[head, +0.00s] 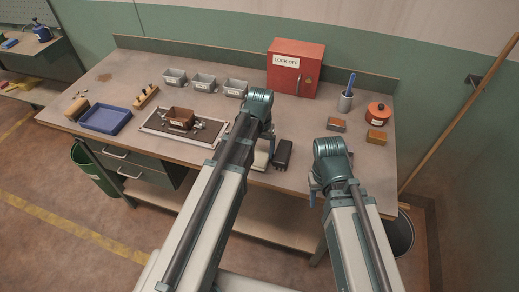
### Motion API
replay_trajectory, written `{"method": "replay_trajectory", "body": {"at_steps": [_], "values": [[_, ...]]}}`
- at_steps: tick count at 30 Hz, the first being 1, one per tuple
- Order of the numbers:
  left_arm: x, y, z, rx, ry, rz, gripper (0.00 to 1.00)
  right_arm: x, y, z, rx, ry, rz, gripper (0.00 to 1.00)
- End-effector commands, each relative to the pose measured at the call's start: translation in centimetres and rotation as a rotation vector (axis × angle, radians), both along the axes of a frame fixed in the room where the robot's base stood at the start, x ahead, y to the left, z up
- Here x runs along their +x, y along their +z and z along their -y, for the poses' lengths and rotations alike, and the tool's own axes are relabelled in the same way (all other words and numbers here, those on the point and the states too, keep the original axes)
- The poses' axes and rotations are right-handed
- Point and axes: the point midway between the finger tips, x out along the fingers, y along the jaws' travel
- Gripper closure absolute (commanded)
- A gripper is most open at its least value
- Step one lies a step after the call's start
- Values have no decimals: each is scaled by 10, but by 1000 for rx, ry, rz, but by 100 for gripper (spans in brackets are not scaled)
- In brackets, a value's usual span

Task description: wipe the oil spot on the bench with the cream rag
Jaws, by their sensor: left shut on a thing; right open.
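The cream rag (262,158) shows as a small pale patch on or just above the bench (225,112), right of my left forearm near the front edge. My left gripper (264,142) is over it and shut on it. The wrist and forearm hide most of the fingers, and I cannot tell whether the rag touches the bench. My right gripper (316,186) is open and empty at the bench's front edge, partly hidden by its wrist.
A red lock-off box (296,68), a blue-handled cup (346,97) and an orange pot (378,112) stand behind. A blue tray (105,118) lies left.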

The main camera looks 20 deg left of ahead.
Motion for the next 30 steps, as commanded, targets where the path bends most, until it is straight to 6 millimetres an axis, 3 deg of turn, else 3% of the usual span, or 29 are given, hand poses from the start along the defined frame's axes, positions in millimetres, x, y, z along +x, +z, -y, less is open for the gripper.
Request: {"method": "replay_trajectory", "body": {"at_steps": [16,30], "values": [[0,55,0,0,0,0,61,0,55,0,0,0,0,50],[0,59,0,0,0,0,61,0,59,0,0,0,0,50]]}}
